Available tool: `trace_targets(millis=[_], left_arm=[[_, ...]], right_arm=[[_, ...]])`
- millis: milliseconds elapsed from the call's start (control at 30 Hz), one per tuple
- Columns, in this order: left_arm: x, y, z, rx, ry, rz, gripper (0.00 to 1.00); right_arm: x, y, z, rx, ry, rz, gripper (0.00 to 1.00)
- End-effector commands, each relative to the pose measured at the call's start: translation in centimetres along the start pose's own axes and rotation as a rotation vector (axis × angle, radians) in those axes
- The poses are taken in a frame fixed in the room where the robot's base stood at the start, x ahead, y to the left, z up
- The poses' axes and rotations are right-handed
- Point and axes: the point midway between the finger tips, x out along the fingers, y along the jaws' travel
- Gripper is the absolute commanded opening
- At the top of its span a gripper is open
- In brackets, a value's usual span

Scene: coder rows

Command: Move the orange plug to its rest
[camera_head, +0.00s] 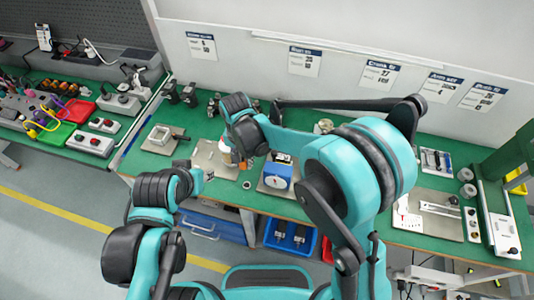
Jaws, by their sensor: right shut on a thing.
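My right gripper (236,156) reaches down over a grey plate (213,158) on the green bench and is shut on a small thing. A small patch of orange and white (227,150) shows at its fingers, which fits the orange plug, but the arm and gripper hide most of it. My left gripper (190,168) is at the bench's front edge, left of the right gripper; its fingers are too small and dark to read. I cannot make out which part is the plug's rest.
A blue-fronted box (278,176) stands right of the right gripper. A square frame on a plate (160,138) lies to the left. A plate with a white fixture (436,210) and a white panel (503,232) are at the right. A blue bin (290,236) sits below.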

Motion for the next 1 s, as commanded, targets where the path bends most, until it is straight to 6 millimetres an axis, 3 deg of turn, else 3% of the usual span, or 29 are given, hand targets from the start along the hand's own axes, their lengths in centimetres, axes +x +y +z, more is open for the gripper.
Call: trace_targets(millis=[1000], left_arm=[[4.3,0.0,3.1,0.000,0.000,0.000,0.38]], right_arm=[[6.7,0.0,0.0,0.000,0.000,0.000,0.00]])
